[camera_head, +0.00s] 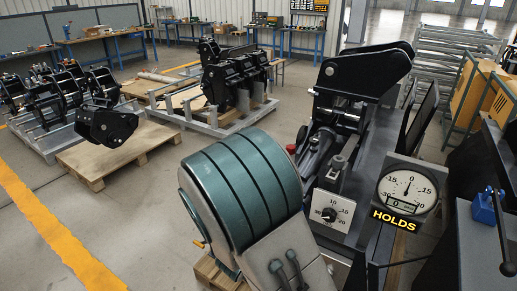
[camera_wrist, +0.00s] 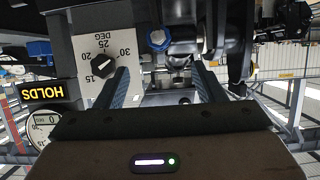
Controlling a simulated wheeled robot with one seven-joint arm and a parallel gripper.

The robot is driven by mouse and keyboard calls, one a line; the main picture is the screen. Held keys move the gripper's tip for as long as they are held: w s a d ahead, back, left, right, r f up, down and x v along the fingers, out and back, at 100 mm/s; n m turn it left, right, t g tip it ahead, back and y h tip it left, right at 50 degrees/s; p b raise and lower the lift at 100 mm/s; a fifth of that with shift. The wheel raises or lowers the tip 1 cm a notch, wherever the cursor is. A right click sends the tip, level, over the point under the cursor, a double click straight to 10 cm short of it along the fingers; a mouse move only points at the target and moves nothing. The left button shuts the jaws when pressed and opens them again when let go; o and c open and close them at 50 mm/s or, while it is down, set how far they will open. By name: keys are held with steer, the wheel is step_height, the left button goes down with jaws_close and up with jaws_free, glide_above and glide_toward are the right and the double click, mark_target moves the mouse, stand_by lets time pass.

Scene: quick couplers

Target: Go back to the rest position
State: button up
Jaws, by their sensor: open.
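My gripper (camera_wrist: 163,78) shows in the wrist view with its two dark blue fingers apart and nothing between them. It faces a test stand with machined metal parts and a blue-capped bolt (camera_wrist: 158,40); contact with the stand cannot be made out. The black coupler (camera_head: 365,72) sits on top of the stand in the head view. The white angle dial (camera_head: 331,211) is on the stand's front and also shows in the wrist view (camera_wrist: 98,52). The round gauge (camera_head: 408,187) points near 0. A lit sign (camera_head: 395,219) reads HOLDS. The gripper is hidden in the head view.
Wooden pallets (camera_head: 115,158) with black couplers (camera_head: 107,125) stand at the left. A larger coupler (camera_head: 232,75) rests at the back centre. Yellow cabinets (camera_head: 476,90) and a dark bench with a blue vise (camera_head: 485,207) are at the right. Floor is open at lower left.

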steer(key=s+a+r+n+g+y, duration=0.3)
steer(key=s+a+r+n+y, duration=0.15)
steer(key=r+y, duration=0.45)
steer(key=s+d+r+n+g, duration=0.1)
steer(key=s+d+g, duration=0.1)
steer(key=s+d, duration=0.3)
steer(key=s+d+r+n+g+h, duration=0.1)
steer(key=s+d, duration=0.4)
steer(key=s, duration=0.6)
steer(key=shift+d+r+n+g, duration=0.2)
steer(key=shift+r+n+g, duration=0.15)
steer(key=shift+r+g, duration=0.45)
steer(key=shift+f, duration=0.15)
steer(key=c, duration=0.5)
steer(key=shift+d, duration=0.1)
steer(key=shift+c, duration=0.4)
